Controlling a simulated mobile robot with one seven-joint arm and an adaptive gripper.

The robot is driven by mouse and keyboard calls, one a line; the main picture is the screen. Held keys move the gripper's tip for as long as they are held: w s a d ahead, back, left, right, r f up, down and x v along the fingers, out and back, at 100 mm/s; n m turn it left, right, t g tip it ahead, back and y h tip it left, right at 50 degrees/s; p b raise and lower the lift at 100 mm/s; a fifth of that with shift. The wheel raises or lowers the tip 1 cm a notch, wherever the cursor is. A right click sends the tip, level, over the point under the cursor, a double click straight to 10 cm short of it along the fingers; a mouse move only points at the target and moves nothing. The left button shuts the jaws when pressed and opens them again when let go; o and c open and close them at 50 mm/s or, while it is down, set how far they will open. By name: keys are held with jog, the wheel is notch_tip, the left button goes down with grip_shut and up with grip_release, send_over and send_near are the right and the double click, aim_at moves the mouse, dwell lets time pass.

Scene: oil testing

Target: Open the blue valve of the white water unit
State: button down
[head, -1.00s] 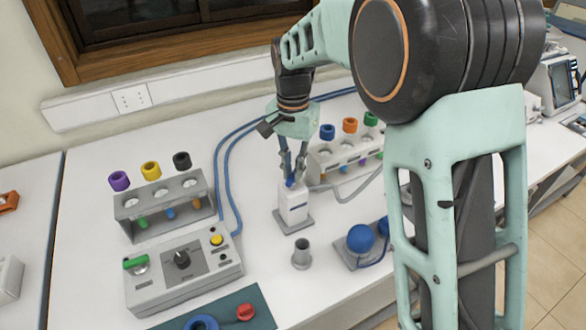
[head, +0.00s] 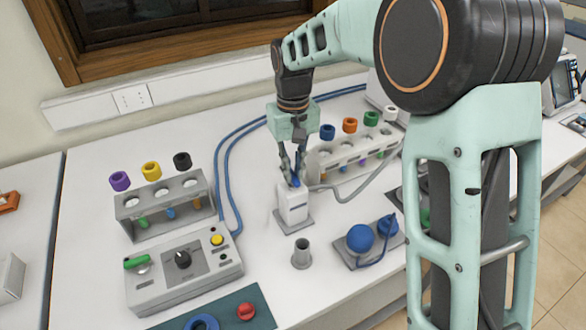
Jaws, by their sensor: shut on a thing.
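The white water unit (head: 293,207) stands upright on a grey base plate near the middle of the table in the head view. Its blue valve (head: 295,182) is at the top of the unit, mostly hidden by my fingers. My gripper (head: 293,178) points down from above with its fingers closed around the blue valve. The valve's exact turn angle is too small to tell.
A second rack (head: 350,153) stands behind right. Blue hoses run behind.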

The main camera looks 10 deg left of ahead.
aim_at(293, 175)
jog(key=shift+n, duration=0.5)
jog(key=c, duration=2)
grip_release()
jog(key=shift+o, duration=0.2)
notch_tip(293, 175, up, 12)
